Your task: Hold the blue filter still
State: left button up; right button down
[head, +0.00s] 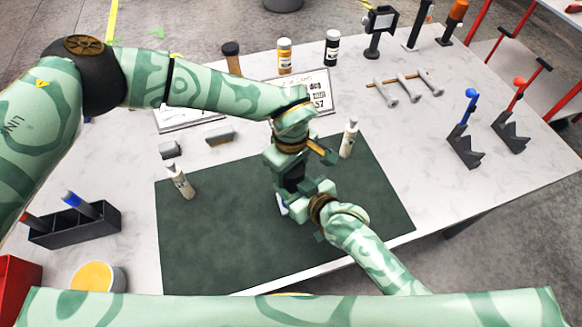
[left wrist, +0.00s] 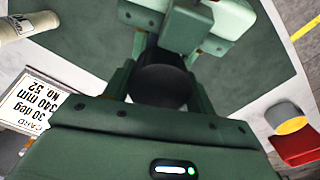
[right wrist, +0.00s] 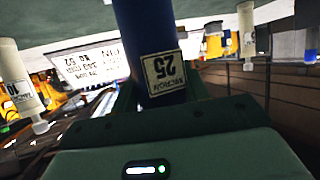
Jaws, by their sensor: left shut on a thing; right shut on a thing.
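The blue filter (right wrist: 145,45) shows in the right wrist view as a dark blue cylinder with a white label reading "MICRON 25". My right gripper (head: 308,203) is shut on it. In the head view the filter is mostly hidden, with only a small blue and white part (head: 283,207) showing. My left gripper (head: 290,165) is directly above the right one and is shut on a dark round piece (left wrist: 160,86). That piece also shows between the grippers in the head view (head: 293,178). I cannot tell whether it joins the filter.
White filters stand on the green mat (head: 210,245), one at the left (head: 181,182) and one at the right (head: 348,138). A printed card (head: 318,88) stands behind. A black holder (head: 75,230) is at the left. Two black stands (head: 466,150) are at the right. The mat's left half is mostly clear.

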pick_arm(q)
jog(key=n, duration=0.6)
jog(key=o, duration=1.1)
jog(key=shift+r, duration=0.15)
